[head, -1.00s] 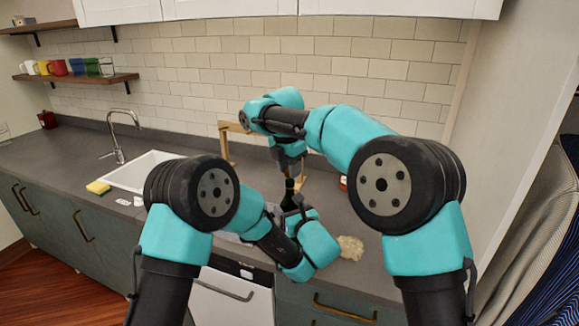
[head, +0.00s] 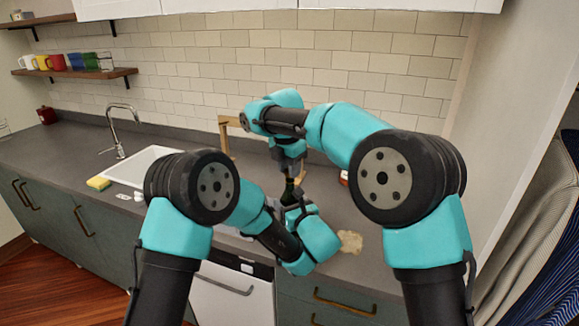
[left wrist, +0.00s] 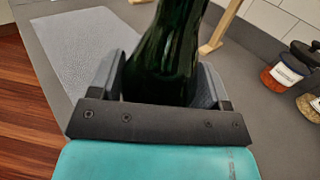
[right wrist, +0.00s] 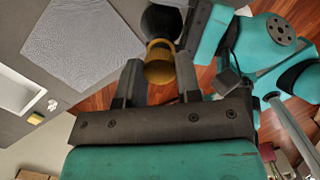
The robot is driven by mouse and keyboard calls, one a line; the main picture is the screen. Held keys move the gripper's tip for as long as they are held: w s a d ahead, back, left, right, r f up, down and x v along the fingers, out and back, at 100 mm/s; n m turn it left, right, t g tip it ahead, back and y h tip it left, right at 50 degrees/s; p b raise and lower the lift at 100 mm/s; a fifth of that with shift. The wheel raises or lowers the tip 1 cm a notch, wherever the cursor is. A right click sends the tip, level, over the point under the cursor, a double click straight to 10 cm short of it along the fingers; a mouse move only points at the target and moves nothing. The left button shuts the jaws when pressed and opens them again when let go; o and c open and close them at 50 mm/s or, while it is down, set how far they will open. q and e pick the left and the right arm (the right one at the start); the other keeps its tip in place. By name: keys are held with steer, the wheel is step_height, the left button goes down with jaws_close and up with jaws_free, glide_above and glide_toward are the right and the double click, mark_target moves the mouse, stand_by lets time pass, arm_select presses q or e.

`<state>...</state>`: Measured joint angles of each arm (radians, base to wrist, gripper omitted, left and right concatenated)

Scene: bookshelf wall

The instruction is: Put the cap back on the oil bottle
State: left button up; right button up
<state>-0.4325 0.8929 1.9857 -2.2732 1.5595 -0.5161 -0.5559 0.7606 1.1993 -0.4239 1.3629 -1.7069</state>
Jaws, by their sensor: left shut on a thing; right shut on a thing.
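The dark green oil bottle (head: 288,191) is upright in my left gripper (head: 290,207), above the counter. In the left wrist view the bottle (left wrist: 168,50) fills the space between the jaws, and its top is out of frame. My right gripper (head: 288,166) is directly above the bottle, pointing down. In the right wrist view its jaws (right wrist: 162,88) are shut on a golden-brown cap (right wrist: 160,66). A dark round shape, seemingly the bottle (right wrist: 162,24), shows just beyond the cap. I cannot tell whether cap and bottle touch.
A wooden frame (head: 224,135) stands behind the grippers. A crumpled beige thing (head: 350,242) lies at the right front of the counter. Jars (left wrist: 286,72) stand at the right in the left wrist view. The sink (head: 148,166) and sponge (head: 98,183) are at the left.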

steer(key=shift+f, duration=0.5)
stand_by(0.7)
